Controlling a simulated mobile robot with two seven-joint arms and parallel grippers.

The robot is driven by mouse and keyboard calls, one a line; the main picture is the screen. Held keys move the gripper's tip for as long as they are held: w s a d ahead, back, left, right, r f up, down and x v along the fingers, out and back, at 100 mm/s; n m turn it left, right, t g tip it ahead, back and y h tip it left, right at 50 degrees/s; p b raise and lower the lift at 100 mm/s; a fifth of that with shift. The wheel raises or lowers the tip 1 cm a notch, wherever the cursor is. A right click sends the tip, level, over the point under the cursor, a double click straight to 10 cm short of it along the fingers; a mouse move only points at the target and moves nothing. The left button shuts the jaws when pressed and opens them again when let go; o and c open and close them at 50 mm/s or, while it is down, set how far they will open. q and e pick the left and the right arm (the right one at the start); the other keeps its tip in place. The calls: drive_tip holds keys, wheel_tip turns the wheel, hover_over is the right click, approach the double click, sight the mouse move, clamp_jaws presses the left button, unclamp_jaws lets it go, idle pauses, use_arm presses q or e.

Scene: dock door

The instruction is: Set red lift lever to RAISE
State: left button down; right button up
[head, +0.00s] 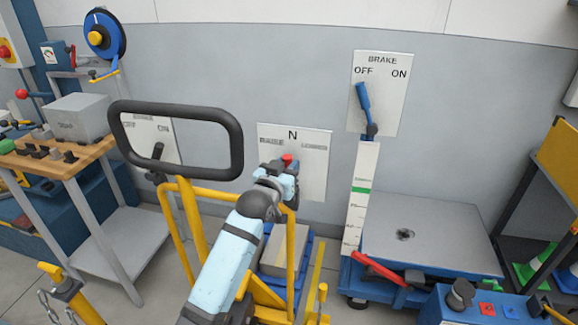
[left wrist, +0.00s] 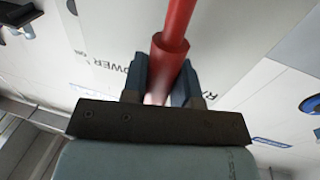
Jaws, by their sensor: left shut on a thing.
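The red lift lever (head: 287,158) shows only as a small red tip in the head view, in front of a white plate (head: 315,170) marked N at the top, RAISE on the left and LOWER on the right. The tip is below the N, slightly to its left; the rest is hidden by my gripper. My left gripper (head: 286,172) is at the lever. In the left wrist view the red lever (left wrist: 177,25) runs between the two dark fingers of the left gripper (left wrist: 163,78), which are shut on it. My right gripper is not in view.
A black-rimmed handle (head: 238,150) on a yellow frame stands left of my left arm. A brake plate (head: 392,110) with a blue lever (head: 364,100) at OFF is to the right. A blue lift table (head: 450,245) stands at the lower right, a workbench (head: 60,160) at the left.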

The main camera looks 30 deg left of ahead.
use_arm(q)
drive_tip(key=s+a+f+n+t+p, duration=0.1)
drive_tip(key=a+f+n+p, duration=0.1)
drive_tip(key=a+n+p, duration=0.2)
drive_tip(key=shift+s+a+n+y, duration=0.3)
drive_tip(key=shift+a+n, duration=0.5)
drive_tip(key=shift+n, duration=0.8)
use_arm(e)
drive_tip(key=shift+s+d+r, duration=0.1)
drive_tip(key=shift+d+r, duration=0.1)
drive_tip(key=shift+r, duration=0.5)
use_arm(q)
drive_tip(key=c, duration=0.9)
unclamp_jaws()
drive_tip(key=s+d+f, duration=0.1)
drive_tip(key=s, duration=1.2)
drive_tip(key=shift+s+f, duration=0.3)
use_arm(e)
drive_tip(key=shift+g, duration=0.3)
use_arm(q)
drive_tip(key=shift+d, duration=0.1)
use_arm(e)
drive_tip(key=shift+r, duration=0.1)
